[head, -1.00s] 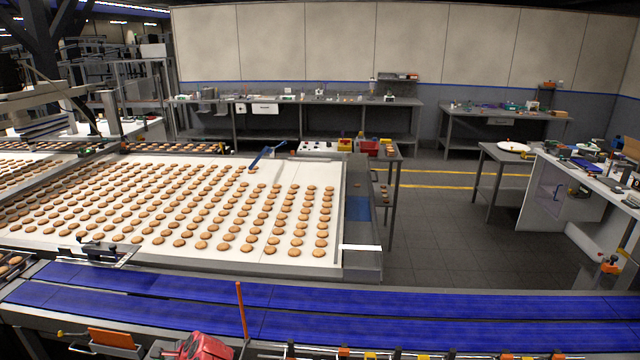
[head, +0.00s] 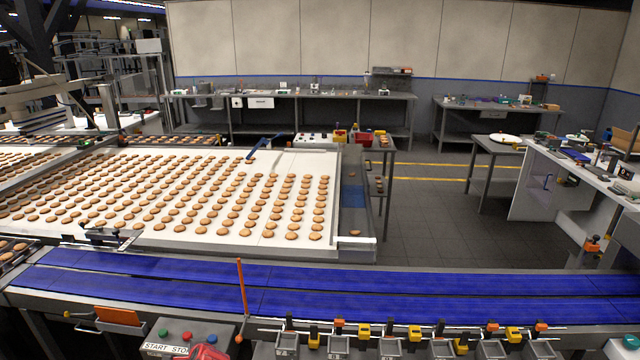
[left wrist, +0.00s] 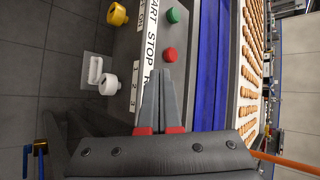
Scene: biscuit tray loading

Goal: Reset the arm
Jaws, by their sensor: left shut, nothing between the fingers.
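My left gripper (left wrist: 164,78) shows in the left wrist view, with its two grey fingers together and nothing between them. It is over the edge of a control panel, close to the red button (left wrist: 170,55) and the green button (left wrist: 173,15). My right gripper is in neither view.
The control panel (head: 178,345) stands at the front, before the blue conveyor (head: 350,305). Beyond it, rows of biscuits cover a white belt (head: 328,170). A thin orange post (head: 242,288) rises by the panel. Worktables (head: 300,97) line the back wall. Grey floor (head: 430,220) is clear at right.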

